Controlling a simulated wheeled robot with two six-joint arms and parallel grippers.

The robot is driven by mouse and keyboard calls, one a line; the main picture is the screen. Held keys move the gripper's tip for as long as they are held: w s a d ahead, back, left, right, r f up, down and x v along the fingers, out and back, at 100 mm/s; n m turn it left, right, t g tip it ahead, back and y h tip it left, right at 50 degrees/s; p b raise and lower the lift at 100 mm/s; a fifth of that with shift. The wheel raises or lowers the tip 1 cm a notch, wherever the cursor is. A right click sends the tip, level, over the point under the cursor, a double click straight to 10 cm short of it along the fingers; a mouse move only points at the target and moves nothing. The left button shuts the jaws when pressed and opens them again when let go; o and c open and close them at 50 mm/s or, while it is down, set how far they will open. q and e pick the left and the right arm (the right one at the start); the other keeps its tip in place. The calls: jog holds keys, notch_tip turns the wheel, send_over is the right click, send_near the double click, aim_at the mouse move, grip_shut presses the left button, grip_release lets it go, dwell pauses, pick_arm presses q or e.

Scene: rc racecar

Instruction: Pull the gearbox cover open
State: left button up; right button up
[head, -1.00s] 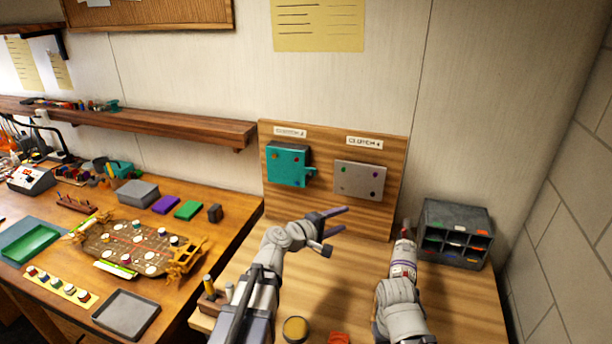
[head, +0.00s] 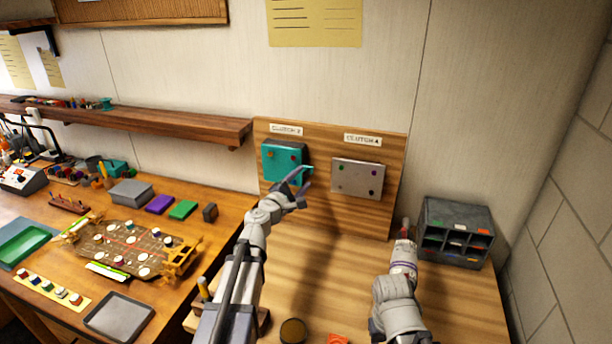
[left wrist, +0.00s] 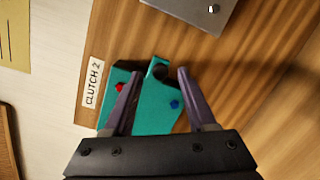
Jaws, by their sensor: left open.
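The teal cover (head: 279,161) is mounted on the upright wooden board under a label reading CLUTCH 2 in the left wrist view. It has small coloured dots and a teal tab with a dark notch at one side, seen in the left wrist view (left wrist: 157,62). My left gripper (head: 301,174) is open in front of the cover's right side. In the left wrist view its two fingers (left wrist: 159,74) lie on either side of the tab; contact is not clear. My right gripper (head: 404,230) stands over the bench at right; its jaws are not clear.
A grey plate (head: 357,178) is on the same board (head: 322,216), right of the teal cover. A grey compartment organiser (head: 453,214) stands on the bench at right, near my right arm. The bench top before the board is mostly clear.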

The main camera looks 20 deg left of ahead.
aim_at(306, 176)
pick_arm(q)
jog(key=x, duration=0.3)
jog(key=shift+w, duration=0.2)
jog(key=shift+s+d, duration=0.1)
jog(key=shift+s, duration=0.05)
grip_shut()
dwell(1.1)
